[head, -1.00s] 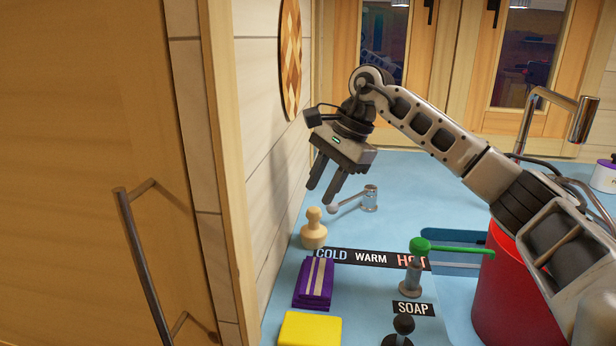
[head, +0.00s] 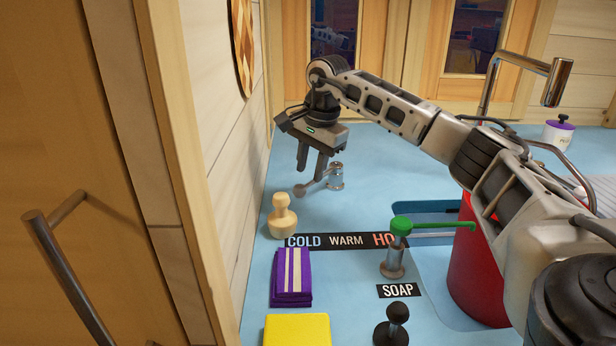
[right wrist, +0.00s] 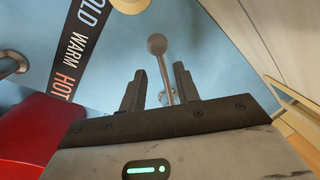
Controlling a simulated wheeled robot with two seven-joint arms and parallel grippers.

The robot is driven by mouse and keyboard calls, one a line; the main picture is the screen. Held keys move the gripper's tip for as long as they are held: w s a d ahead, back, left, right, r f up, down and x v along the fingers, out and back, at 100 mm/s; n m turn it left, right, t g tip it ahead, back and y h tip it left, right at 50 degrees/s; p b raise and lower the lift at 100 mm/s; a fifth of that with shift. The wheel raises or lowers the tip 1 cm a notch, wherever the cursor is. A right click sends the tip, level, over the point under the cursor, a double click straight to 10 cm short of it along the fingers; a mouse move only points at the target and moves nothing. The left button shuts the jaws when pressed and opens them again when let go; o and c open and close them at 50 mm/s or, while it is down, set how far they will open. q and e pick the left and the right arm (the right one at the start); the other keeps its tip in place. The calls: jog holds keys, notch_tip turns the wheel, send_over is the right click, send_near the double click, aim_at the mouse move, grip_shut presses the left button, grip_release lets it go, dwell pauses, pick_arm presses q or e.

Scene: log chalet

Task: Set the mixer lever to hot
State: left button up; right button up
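The mixer lever (head: 317,184) is a grey metal arm with a ball knob on a short metal post (head: 336,178). In the head view it points left, towards the COLD end of the printed COLD WARM HOT strip (head: 345,241). My right gripper (head: 310,173) is open, pointing down at the lever, its fingers overlapping it in the head view. In the right wrist view the lever's ball (right wrist: 157,43) and stem show between the two open fingers (right wrist: 160,76); I cannot tell whether they touch it. My left gripper is out of view.
A beige knobbed stamp (head: 282,216), a folded purple cloth (head: 291,278) and a yellow block (head: 296,330) stand along the left wall. A green-topped soap pump (head: 394,250) and a red bin (head: 478,270) are to the right. A wooden door with a metal handle (head: 65,260) fills the left.

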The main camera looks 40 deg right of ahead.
aim_at(306, 185)
jog(key=shift+w+a+f, duration=0.1)
jog(key=shift+w+f, duration=0.1)
jog(key=shift+f, duration=0.55)
jog(key=shift+w+f, duration=0.15)
jog(key=shift+f, duration=0.6)
grip_shut()
